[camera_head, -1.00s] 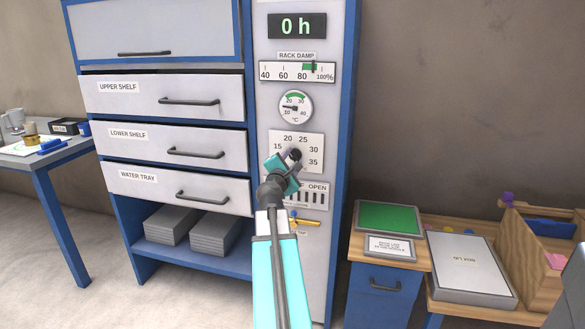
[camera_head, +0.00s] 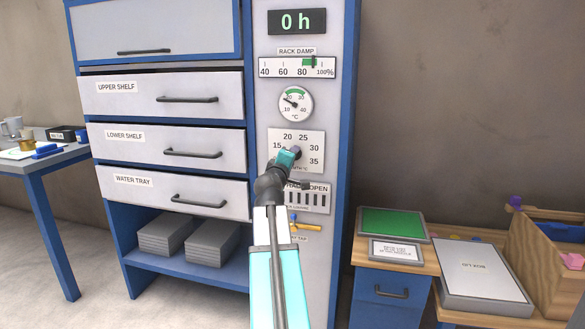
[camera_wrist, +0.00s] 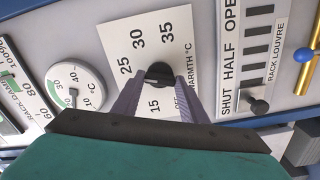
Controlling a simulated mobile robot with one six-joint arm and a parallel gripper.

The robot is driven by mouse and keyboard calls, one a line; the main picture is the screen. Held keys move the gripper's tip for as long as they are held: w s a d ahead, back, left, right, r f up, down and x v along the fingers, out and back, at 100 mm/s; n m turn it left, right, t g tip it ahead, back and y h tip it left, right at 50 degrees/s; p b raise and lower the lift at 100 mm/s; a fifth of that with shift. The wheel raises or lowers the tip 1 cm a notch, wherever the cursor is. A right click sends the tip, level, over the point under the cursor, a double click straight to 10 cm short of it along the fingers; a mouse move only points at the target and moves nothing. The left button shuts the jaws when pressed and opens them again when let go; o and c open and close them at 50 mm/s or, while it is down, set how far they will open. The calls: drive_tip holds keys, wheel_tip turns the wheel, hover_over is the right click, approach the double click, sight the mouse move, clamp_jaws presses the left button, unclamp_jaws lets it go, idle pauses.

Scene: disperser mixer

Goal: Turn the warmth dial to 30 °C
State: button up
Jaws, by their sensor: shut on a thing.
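The warmth dial is a black knob (camera_wrist: 159,73) on a white scale plate (camera_head: 314,138) on the cabinet's front column. The plate shows 15, 20, 25, 30 and 35 in the head view. My gripper (camera_head: 288,157) is at the dial, covering the plate's lower left. In the wrist view my gripper (camera_wrist: 158,88) has its two grey fingers on either side of the knob, shut on it. The finger on the left hides the 20 mark there. I cannot tell which number the knob points at.
Above the dial are a round thermometer (camera_head: 295,103), its needle pointing up-left, a rack damp gauge (camera_head: 297,68) and a display reading 0 h (camera_head: 297,21). Below it is the rack louvre panel (camera_head: 318,199) and a brass tap (camera_head: 306,225). Drawers stand left, a small bench (camera_head: 382,262) right.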

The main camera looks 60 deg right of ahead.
drive_tip(key=shift+f+m+b, duration=0.2)
drive_tip(key=shift+m+b, duration=3.7)
drive_tip(key=shift+m, duration=0.8)
drive_tip(key=o, duration=1)
drive_tip(key=shift+r, duration=0.1)
drive_tip(key=shift+o, duration=0.2)
drive_tip(key=shift+a, duration=0.1)
